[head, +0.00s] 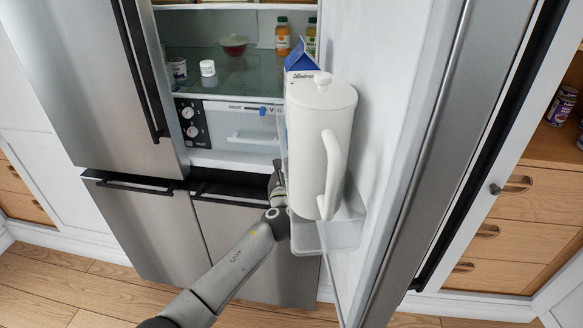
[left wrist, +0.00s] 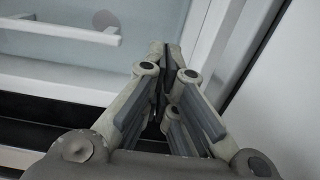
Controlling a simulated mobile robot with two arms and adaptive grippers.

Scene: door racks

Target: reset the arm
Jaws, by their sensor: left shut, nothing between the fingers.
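My left arm reaches up from the bottom of the head view to the open fridge. Its gripper (head: 277,172) is at the fridge opening, just left of the door's shelf, partly hidden by its own wrist. In the left wrist view the gripper (left wrist: 165,58) has its fingers together with nothing between them. A white pitcher (head: 320,150) with a lid and handle stands upright in the clear door shelf (head: 338,232), right of the gripper. The gripper appears apart from the pitcher. My right gripper is not in view.
The fridge door (head: 400,130) stands open on the right. A blue-topped carton (head: 300,58) is behind the pitcher. The wooden floor (head: 60,285) at left is clear.

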